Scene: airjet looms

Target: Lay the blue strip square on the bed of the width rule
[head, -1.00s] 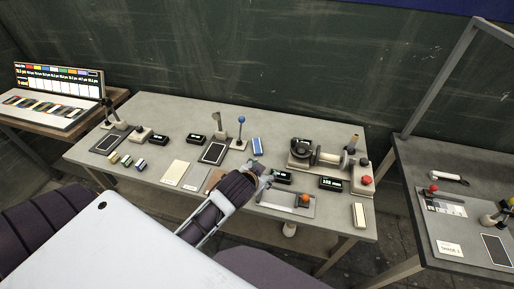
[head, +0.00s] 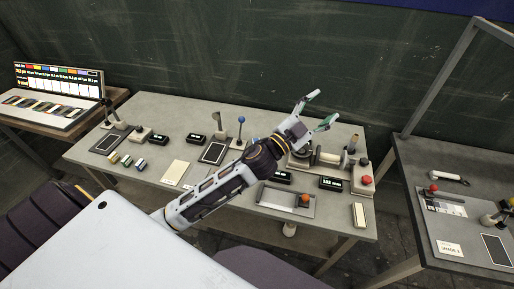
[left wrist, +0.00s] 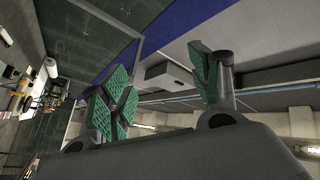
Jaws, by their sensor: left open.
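My left gripper (head: 320,109) is raised over the back right part of the table, its green-padded fingers spread wide and empty. In the left wrist view the open fingers (left wrist: 160,88) have nothing between them. My right gripper is not in view.
A colour chart stand (head: 58,84) is at left, another bench (head: 420,160) at right.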

